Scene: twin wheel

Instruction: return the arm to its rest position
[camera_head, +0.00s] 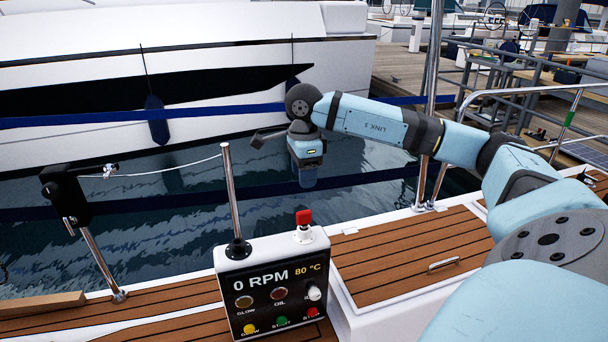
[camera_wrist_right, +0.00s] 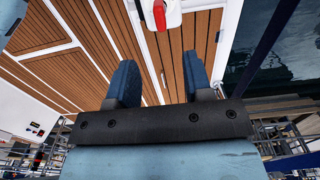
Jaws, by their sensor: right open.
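My right arm (camera_head: 365,117) comes in from the right and reaches across the upper middle of the head view. Its gripper (camera_head: 307,180) hangs down at the arm's end, in front of the water. In the right wrist view the two blue fingers (camera_wrist_right: 160,85) stand apart with nothing between them, so the gripper is open and empty. My left gripper does not show in either view.
A control box (camera_head: 272,290) reading 0 RPM, with a metal lever (camera_head: 231,190) and a red-topped knob (camera_head: 304,217), stands below the gripper. Teak deck (camera_head: 410,255) lies to its right. A blue rail line (camera_head: 120,117) and steel posts (camera_head: 431,100) stand near the arm.

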